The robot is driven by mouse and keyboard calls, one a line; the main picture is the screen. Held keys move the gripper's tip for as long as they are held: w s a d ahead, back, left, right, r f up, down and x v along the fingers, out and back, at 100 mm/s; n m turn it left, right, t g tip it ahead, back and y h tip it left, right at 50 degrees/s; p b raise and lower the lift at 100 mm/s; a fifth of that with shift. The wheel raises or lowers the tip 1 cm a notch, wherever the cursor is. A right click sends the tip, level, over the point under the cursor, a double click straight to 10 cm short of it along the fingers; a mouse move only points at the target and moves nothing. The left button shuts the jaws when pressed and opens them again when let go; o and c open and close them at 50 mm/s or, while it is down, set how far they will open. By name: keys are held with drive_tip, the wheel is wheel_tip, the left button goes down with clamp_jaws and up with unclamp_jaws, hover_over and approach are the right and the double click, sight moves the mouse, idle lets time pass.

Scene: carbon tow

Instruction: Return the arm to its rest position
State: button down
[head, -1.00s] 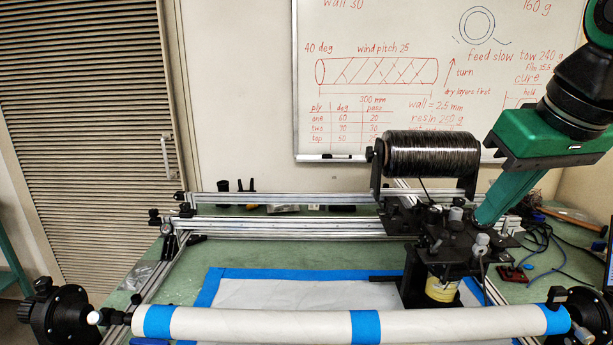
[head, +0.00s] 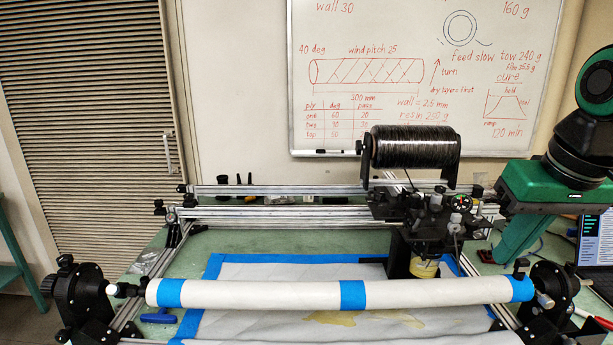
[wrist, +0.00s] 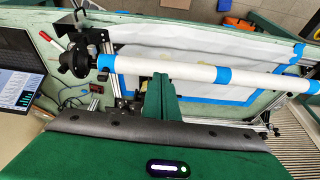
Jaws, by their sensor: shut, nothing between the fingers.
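My green gripper (head: 507,256) is at the right of the head view, pointing down beside the winder's carriage. In the wrist view its green fingers (wrist: 159,82) are together, with nothing between them. The white mandrel tube (head: 255,294) with blue tape bands lies across the front of the winder, held at both ends; it also shows in the wrist view (wrist: 185,72). The spool of black carbon tow (head: 411,147) sits on its stand above the carriage (head: 425,207). The gripper looks apart from the spool and the tube.
A laptop (head: 595,240) stands at the right, near the arm; it also shows in the wrist view (wrist: 18,72). The black right-hand chuck (head: 555,285) is below the gripper. A whiteboard (head: 365,60) hangs behind. White sheet with blue tape edges covers the bench under the tube.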

drive_tip(key=s+d+f+m+g, duration=0.2)
drive_tip(key=s+d+f, duration=0.3)
drive_tip(key=f, duration=0.4)
drive_tip(key=s+d+f+m+g, duration=0.2)
drive_tip(key=s+d+f+m, duration=0.2)
drive_tip(key=f, duration=0.4)
drive_tip(key=shift+s+d+f, duration=0.35)
drive_tip(key=shift+s+d, duration=0.4)
drive_tip(key=shift+s, duration=0.1)
